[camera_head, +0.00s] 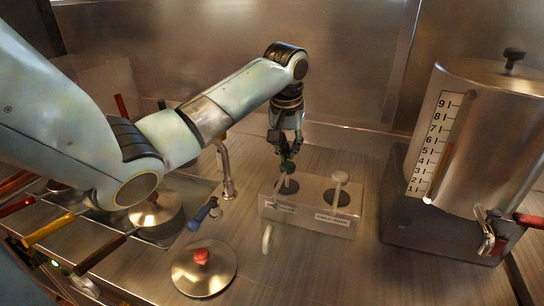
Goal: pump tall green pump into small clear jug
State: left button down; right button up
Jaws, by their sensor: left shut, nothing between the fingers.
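The tall green pump (288,168) has a green knob on a pale stem. It stands in the left opening of a pale labelled two-pump holder (310,215). My left gripper (286,156) is shut and empty, pointing down right over the green knob. I cannot tell whether its fingertips touch the knob. In front of the holder's left end a pale upright handle (267,238) shows. It may belong to the small clear jug, whose body I cannot make out against the counter. My right gripper is out of view.
A white-topped pump (340,178) stands in the holder's right opening. A large steel dispenser (482,140) with a level scale is at right. A lid (204,268) with a red knob lies in front left. Pots with coloured handles and a faucet (226,170) are at left.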

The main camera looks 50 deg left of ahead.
aim_at(287, 165)
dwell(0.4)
pick_arm(q)
jog(key=shift+s+f+b, duration=0.1)
jog(key=shift+f+b, duration=0.45)
jog(key=shift+f, duration=1.75)
jog(key=shift+r+p, duration=0.9)
jog(key=shift+r, duration=1.35)
jog(key=shift+f, duration=0.1)
